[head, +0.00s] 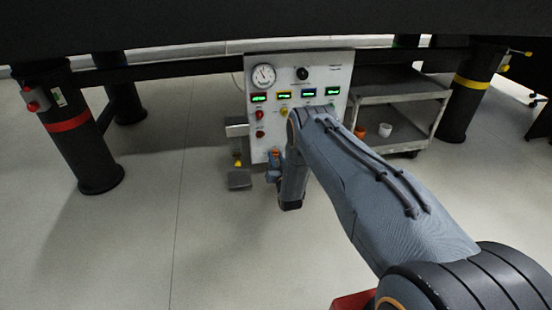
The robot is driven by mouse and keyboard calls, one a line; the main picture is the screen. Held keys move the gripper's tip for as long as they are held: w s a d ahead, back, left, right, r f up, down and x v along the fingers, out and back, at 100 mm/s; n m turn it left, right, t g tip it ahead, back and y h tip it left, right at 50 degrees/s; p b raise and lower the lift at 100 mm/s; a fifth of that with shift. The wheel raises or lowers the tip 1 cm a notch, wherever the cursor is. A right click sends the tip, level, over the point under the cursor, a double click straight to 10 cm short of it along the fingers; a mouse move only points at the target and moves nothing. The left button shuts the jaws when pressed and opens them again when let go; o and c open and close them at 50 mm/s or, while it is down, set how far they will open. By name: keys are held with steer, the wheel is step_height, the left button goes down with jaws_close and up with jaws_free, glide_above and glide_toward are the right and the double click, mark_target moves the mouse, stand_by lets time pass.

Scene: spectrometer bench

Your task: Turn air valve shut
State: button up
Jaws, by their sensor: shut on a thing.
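The control panel (295,72) stands upright under the dark table, with a round gauge (263,76), a black knob (302,74), several lit green and yellow displays and small red and yellow buttons. At its lower edge is a small orange-red part, which looks like the air valve handle (275,154). My arm reaches across the panel's right side, and its wrist hangs down in front of it. My gripper (272,172) is at the left of the wrist, against this handle, and is shut on it. The fingertips are small and partly hidden, so the handle's angle is unclear.
A grey bracket with a yellow part (238,162) and a flat foot plate (239,180) is left of the panel. A grey cart (400,90) with an orange cup and a white cup stands to the right. Thick black legs (85,150) flank the area. The front floor is clear.

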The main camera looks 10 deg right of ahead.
stand_by(0.3)
steer(key=o, duration=1.1)
steer(key=shift+c, duration=0.2)
steer(key=s+p, duration=0.3)
steer(key=s, duration=0.5)
steer(key=shift+w, duration=0.1)
